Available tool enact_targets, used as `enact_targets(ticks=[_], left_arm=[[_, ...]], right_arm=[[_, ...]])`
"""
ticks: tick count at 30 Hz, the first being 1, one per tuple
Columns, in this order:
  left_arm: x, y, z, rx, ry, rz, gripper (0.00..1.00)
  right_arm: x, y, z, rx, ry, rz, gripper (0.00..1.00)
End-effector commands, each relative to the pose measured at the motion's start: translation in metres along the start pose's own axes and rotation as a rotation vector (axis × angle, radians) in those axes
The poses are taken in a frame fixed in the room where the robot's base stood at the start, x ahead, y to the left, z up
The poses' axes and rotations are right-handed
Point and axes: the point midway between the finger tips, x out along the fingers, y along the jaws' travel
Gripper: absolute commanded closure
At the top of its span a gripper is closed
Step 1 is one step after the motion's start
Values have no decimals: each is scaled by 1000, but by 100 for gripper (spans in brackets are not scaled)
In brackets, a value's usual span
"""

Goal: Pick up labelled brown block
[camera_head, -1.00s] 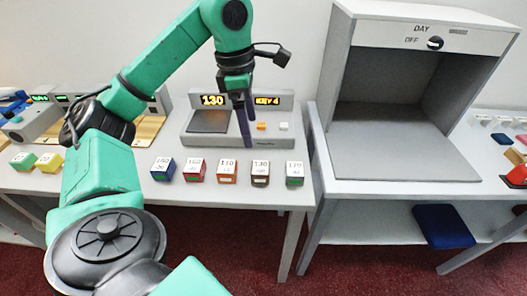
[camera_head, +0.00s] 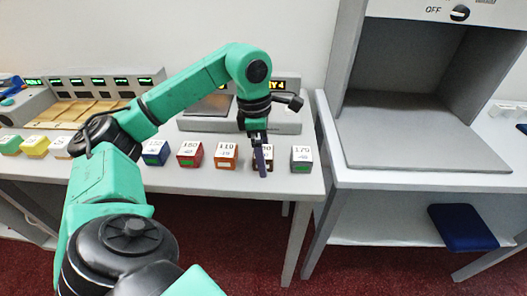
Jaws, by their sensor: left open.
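The brown block (camera_head: 268,153) stands in a row of labelled blocks near the front of the left counter, with a white label on its top. It is partly hidden behind my left gripper (camera_head: 261,170), whose dark fingers point down in front of it. My left gripper is open. I cannot tell whether the fingers touch the block or straddle it. My right gripper is not in view.
Red (camera_head: 190,154) and blue (camera_head: 155,153) blocks stand further left. A grey display device (camera_head: 285,120) stands behind. A grey booth (camera_head: 420,150) is at right.

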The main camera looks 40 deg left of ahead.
Motion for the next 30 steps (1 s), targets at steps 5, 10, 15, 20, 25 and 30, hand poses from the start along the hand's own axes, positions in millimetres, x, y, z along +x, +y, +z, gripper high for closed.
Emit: enact_targets(ticks=[5, 10, 15, 20, 25, 30], left_arm=[[-1, 0, 0, 0, 0, 0, 27], [-1, 0, 0, 0, -1, 1, 86], [-1, 0, 0, 0, -1, 1, 86], [-9, 0, 2, 1, -3, 2, 86], [-42, 0, 7, 2, -7, 3, 86], [-120, 1, 15, -1, -5, 7, 86]], right_arm=[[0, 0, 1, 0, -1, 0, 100], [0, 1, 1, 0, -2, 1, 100], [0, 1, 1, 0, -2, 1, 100], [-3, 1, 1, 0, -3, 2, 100], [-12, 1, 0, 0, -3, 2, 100], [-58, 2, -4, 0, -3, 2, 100]])
